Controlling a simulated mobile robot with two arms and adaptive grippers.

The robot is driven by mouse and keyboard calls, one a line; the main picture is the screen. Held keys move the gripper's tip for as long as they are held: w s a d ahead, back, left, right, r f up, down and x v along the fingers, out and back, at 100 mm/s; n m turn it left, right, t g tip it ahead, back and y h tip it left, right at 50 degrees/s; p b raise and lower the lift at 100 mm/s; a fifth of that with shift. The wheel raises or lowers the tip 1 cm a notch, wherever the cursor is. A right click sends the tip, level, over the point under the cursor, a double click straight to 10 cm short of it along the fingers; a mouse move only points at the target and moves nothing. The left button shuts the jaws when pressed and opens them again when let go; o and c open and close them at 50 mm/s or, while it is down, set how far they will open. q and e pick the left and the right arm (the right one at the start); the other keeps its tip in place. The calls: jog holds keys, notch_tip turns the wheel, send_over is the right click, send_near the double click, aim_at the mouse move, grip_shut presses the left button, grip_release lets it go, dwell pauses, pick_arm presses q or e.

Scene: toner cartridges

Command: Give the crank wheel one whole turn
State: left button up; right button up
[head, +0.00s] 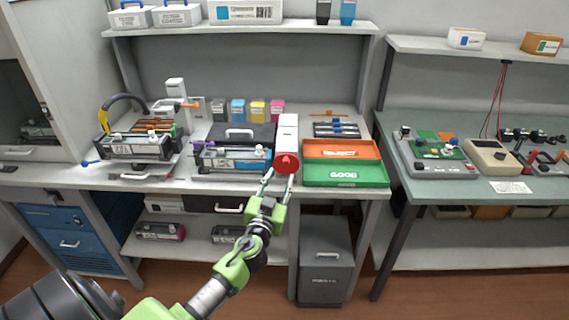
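The crank wheel looks to be the red round part (287,163) on the front of a tall white device (288,130) at the middle of the workbench. My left gripper (280,177) reaches up from below in the head view, its two fingers spread apart. The fingertips are just below and in front of the red wheel, close to its lower left edge. I cannot tell whether they touch it. No object shows between the fingers. The wheel's handle cannot be made out at this size. My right gripper is not in view.
Right of the device are an orange tray (341,149) and a green tray (345,174) marked GOOD. Left of it stands a dark cartridge unit (232,158). A grey bin (325,262) stands below the bench. Small coloured boxes (257,110) line the bench back.

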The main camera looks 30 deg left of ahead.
aim_at(285, 164)
pick_arm(q)
jog(key=x, duration=0.7)
jog(key=shift+f+p, duration=0.1)
jog(key=shift+p, duration=0.25)
grip_shut()
